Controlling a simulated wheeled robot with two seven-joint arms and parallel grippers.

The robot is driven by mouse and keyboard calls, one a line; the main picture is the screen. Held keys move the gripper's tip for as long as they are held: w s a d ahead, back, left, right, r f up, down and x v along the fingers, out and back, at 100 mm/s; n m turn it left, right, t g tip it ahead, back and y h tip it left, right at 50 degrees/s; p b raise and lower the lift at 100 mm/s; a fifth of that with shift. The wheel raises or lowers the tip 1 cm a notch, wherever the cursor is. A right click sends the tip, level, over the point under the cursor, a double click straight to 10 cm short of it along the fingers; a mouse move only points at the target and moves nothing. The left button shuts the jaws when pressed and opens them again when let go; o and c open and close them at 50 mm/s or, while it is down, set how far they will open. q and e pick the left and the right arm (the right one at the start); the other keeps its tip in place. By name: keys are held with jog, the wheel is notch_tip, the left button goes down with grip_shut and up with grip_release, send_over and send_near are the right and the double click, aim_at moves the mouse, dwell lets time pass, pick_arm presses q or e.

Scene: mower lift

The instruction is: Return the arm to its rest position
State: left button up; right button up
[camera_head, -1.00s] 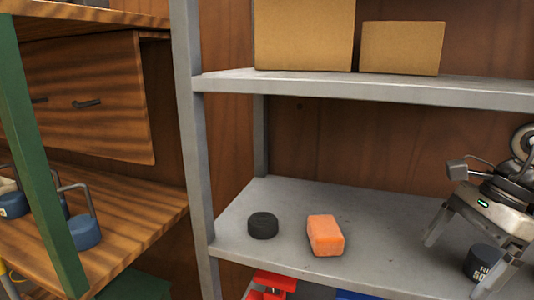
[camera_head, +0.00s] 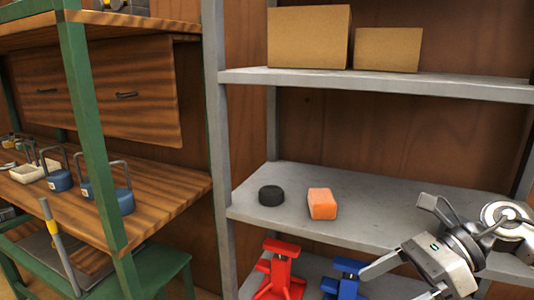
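My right gripper (camera_head: 393,286) comes in from the lower right of the head view, in front of the grey shelf unit. Its two fingers point down and to the left and are spread apart, with nothing seen between them. The lower finger is partly cut off by the frame's bottom edge. My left arm and gripper are not in view.
The grey middle shelf (camera_head: 375,219) holds a black puck (camera_head: 271,195) and an orange block (camera_head: 322,204). A red jack (camera_head: 280,270) and a blue jack (camera_head: 345,276) stand below. Boxes (camera_head: 309,37) sit above. A wooden workbench (camera_head: 165,205) with blue padlock-like weights (camera_head: 125,201) is left.

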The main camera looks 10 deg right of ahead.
jog(key=w+a+f+m+t+y, duration=0.15)
jog(key=a+m+t, duration=0.25)
jog(key=m+t, duration=0.55)
jog(key=w+a+f+m+t+y, duration=0.1)
jog(key=w+a+f+m+t, duration=0.2)
jog(key=m, duration=1.1)
jog(key=s+a+f+m+g+h, duration=0.1)
jog(key=s+f+m+h, duration=0.4)
jog(key=f+m, duration=0.5)
jog(key=s+f+m+g+h, duration=0.1)
jog(key=s+f+m+h, duration=0.4)
jog(key=f+m, duration=0.5)
jog(key=s+m, duration=0.1)
jog(key=m, duration=0.2)
jog(key=shift+s+a+g+h, duration=0.35)
jog(key=shift+s+a, duration=0.05)
